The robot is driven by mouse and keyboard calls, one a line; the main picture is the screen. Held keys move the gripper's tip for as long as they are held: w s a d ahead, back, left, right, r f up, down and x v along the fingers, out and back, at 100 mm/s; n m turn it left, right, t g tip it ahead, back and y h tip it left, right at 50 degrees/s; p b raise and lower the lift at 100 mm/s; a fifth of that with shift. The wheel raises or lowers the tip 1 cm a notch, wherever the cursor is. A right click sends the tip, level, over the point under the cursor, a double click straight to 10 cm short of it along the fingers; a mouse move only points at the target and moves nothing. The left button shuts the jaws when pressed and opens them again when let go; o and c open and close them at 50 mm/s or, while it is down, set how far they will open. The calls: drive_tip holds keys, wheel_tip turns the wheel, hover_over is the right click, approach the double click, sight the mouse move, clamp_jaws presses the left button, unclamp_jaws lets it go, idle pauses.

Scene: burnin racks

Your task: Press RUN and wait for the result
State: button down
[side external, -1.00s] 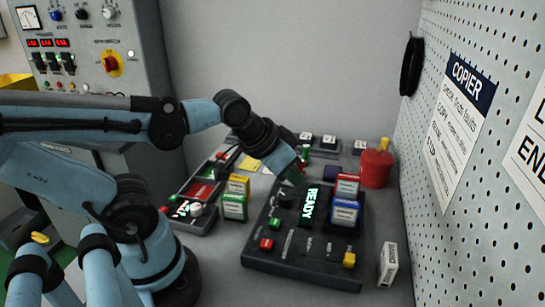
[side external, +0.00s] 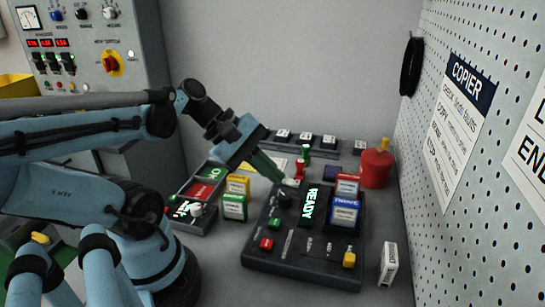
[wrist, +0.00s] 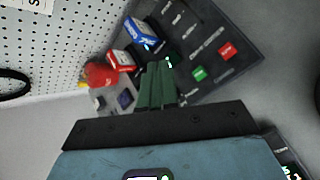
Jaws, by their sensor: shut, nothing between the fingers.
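A dark console (side external: 315,272) stands on the bench with a lit display (side external: 309,206) reading READY. On its front left are a green button (side external: 274,224) and a red button (side external: 267,244); I cannot read their labels. They also show in the wrist view, green (wrist: 199,73) and red (wrist: 228,51). A red block (side external: 347,184) and a blue block (side external: 345,212) sit in its right side. My gripper (side external: 291,182) has its green fingers together and empty, over the console's back edge near its black knob (side external: 284,199), apart from the green button. I cannot tell whether the fingertips touch anything.
A red container (side external: 376,168) stands behind right, near the pegboard wall (side external: 470,200). A yellow button (side external: 349,260) is at the console's front right. A white box (side external: 388,264) stands beside it.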

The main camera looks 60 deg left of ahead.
sight(270, 221)
idle(0.3)
drive_tip(key=shift+f, duration=4.4)
drive_tip(key=shift+f, duration=0.1)
drive_tip(key=shift+f, duration=0.35)
drive_tip(key=shift+r, duration=0.45)
